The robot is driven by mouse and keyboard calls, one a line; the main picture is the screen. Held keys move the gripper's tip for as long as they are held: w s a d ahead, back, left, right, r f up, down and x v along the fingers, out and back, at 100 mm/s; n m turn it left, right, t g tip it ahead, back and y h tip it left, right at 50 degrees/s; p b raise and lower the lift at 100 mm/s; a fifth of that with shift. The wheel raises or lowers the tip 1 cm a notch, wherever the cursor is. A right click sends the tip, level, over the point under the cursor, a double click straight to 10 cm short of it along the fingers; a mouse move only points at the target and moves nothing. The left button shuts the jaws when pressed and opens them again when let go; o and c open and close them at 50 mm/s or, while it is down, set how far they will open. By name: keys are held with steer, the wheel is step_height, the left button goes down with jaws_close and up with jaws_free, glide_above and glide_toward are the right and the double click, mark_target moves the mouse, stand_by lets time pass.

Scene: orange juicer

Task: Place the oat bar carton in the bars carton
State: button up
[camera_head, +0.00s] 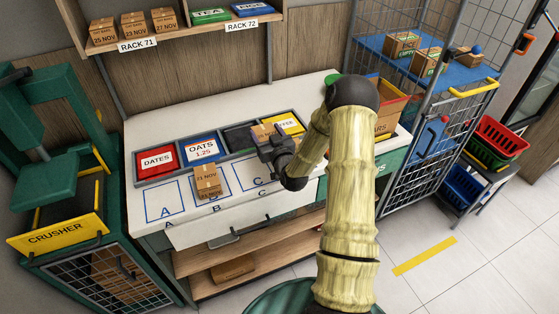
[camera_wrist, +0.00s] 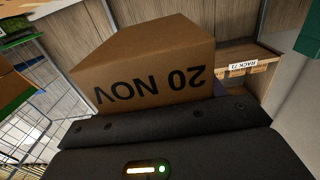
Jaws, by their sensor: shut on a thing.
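My gripper (camera_head: 271,143) is shut on a brown carton marked "20 NOV", which fills the middle of the wrist view (camera_wrist: 150,70). In the head view this carton (camera_head: 262,131) is partly hidden behind my gripper, above the row of bins on the white table. Whether it is the oat bar carton cannot be read from the face shown. The bars carton (camera_head: 383,124) is an open brown box at the table's right end, partly hidden by my arm; the letters "ARS" show on its front.
Another small dated carton (camera_head: 207,181) stands at square B. Bins marked DATES (camera_head: 156,160) and OATS (camera_head: 201,149) line the table's back. A crusher (camera_head: 58,235) is at left; a wire cage trolley (camera_head: 420,135) is at right. Rack 71 (camera_head: 137,45) hangs above.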

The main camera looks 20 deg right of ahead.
steer(key=shift+s+d+f, duration=0.1)
steer(key=shift+d+f, duration=0.05)
steer(key=shift+f, duration=0.1)
step_height(320, 180, down, 5)
steer(key=shift+r+p, duration=0.2)
steer(key=shift+p, duration=0.5)
steer(key=shift+w+f, duration=0.2)
steer(key=shift+f, duration=0.2)
steer(key=shift+f+p, duration=0.55)
steer(key=shift+f, duration=1.5)
steer(key=shift+f, duration=0.1)
steer(key=o, duration=0.7)
steer(key=shift+o, duration=0.6)
